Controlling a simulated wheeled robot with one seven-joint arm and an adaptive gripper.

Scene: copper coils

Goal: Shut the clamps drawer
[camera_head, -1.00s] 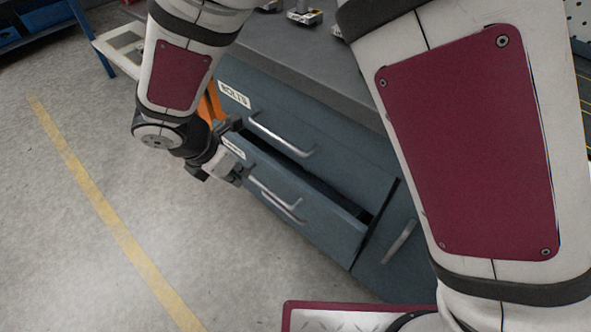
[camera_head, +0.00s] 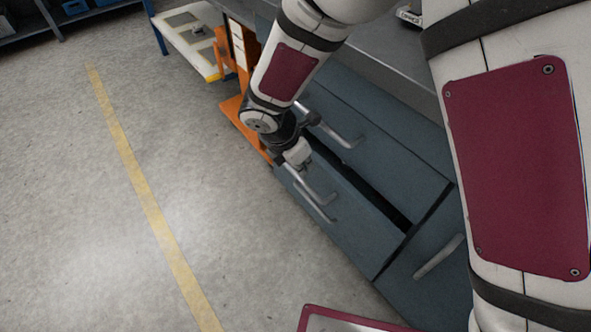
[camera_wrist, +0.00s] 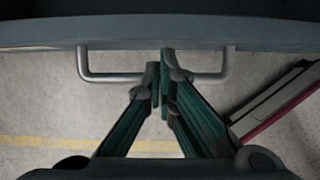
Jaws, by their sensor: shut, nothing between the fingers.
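The clamps drawer (camera_head: 345,222) is a blue-grey drawer in the cabinet, below another drawer (camera_head: 375,130). It stands partly open, with a dark gap (camera_head: 388,204) along its top. Its metal bar handle (camera_head: 318,190) is on the front; it also shows in the wrist view (camera_wrist: 108,77), below the drawer's edge (camera_wrist: 200,32). My gripper (camera_head: 298,157) is at the left part of the drawer front. In the wrist view its teal fingers (camera_wrist: 160,75) are shut with tips together, overlapping the handle bar. I cannot tell whether they touch it. The drawer's label is hidden behind my gripper.
An orange stand (camera_head: 240,105) is close to the cabinet's left end, near a light-topped table (camera_head: 190,38). Another cabinet front with a handle (camera_head: 438,257) is to the right of the drawer. Grey floor (camera_head: 140,230) with a yellow line (camera_head: 150,205) is open at left.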

